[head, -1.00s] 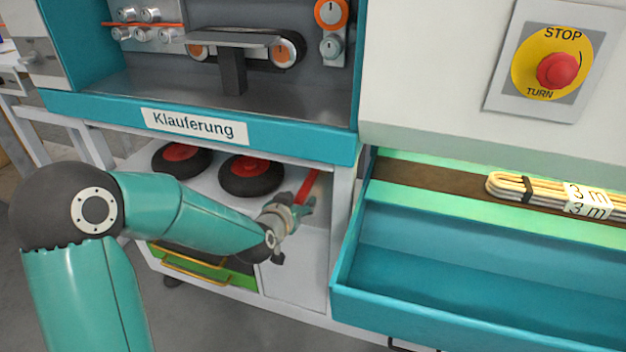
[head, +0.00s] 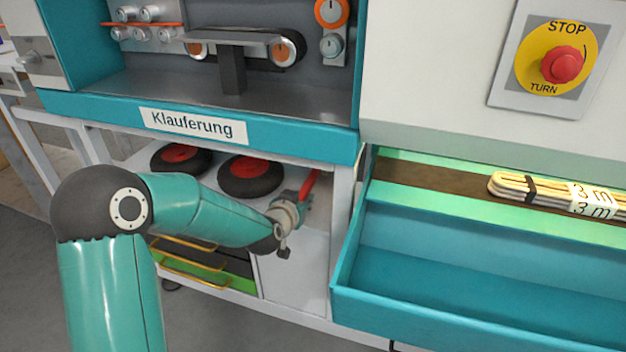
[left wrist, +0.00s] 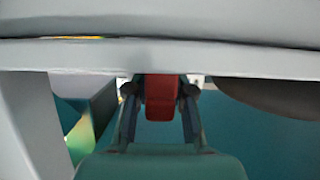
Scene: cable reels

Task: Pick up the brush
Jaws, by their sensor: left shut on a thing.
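The brush shows in the head view as a narrow red piece (head: 311,183) on the lower shelf, at its right end. My left gripper (head: 303,199) reaches under the blue-green cabinet edge and meets the near end of the red piece. In the left wrist view the red piece (left wrist: 160,98) sits between the two fingers of my left gripper (left wrist: 160,116), which is shut on it. The rest of the brush is hidden, and I cannot tell whether it is clear of the shelf. My right gripper is not in view.
Two black wheels with red hubs (head: 250,176) lie on the white shelf (head: 215,180) left of the gripper. The cabinet edge labelled "Klauferung" (head: 193,124) hangs above. A blue-green tray (head: 480,270) stands right, beyond a white post (head: 343,215).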

